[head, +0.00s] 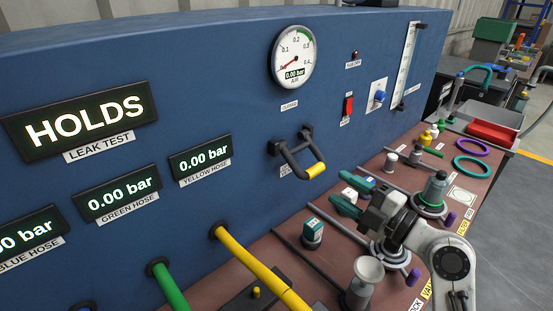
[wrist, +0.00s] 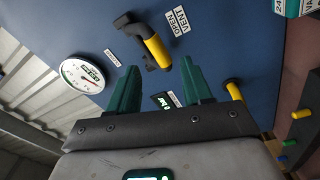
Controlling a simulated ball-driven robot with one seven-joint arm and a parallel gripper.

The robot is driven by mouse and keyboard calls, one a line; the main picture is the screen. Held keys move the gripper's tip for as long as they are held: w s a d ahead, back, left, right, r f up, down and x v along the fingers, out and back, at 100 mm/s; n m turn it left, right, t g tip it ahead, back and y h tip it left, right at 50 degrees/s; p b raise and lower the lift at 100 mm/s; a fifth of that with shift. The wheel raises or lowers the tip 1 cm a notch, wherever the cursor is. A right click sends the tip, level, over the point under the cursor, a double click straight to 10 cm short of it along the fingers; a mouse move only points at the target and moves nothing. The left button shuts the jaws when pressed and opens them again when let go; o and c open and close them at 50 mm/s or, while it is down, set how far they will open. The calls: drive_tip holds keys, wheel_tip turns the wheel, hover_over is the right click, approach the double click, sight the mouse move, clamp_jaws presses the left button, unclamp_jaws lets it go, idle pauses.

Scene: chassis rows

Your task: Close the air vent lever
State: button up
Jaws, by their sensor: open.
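The air vent lever is a black bent handle with a yellow grip (head: 316,170) on the blue panel. It sticks out and slopes down to the right, below a small CLOSED label (head: 289,106). In the wrist view the lever's yellow grip (wrist: 155,49) is just beyond the fingertips, near the OPEN and VENT labels (wrist: 179,22). My gripper (head: 338,191) is in front of the panel, lower right of the grip. Its green fingers are spread with nothing between them, as the wrist view (wrist: 158,68) also shows. I see no contact with the lever.
The air gauge (head: 293,57) reads 0.00 bar. A display (head: 80,121) reads HOLDS. A yellow hose (head: 262,269) and a green hose (head: 170,285) run below.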

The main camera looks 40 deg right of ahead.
sight(317, 173)
drive_tip(key=w+n+p, duration=0.1)
drive_tip(key=w, duration=0.2)
drive_tip(key=w+n+p, duration=0.1)
drive_tip(key=w+p, duration=0.1)
drive_tip(key=w, duration=0.2)
drive_tip(key=w+a+n+h+p, duration=0.1)
drive_tip(key=w, duration=0.2)
drive_tip(key=shift+w+r, duration=0.2)
drive_tip(key=shift+r, duration=0.15)
clamp_jaws()
idle(0.3)
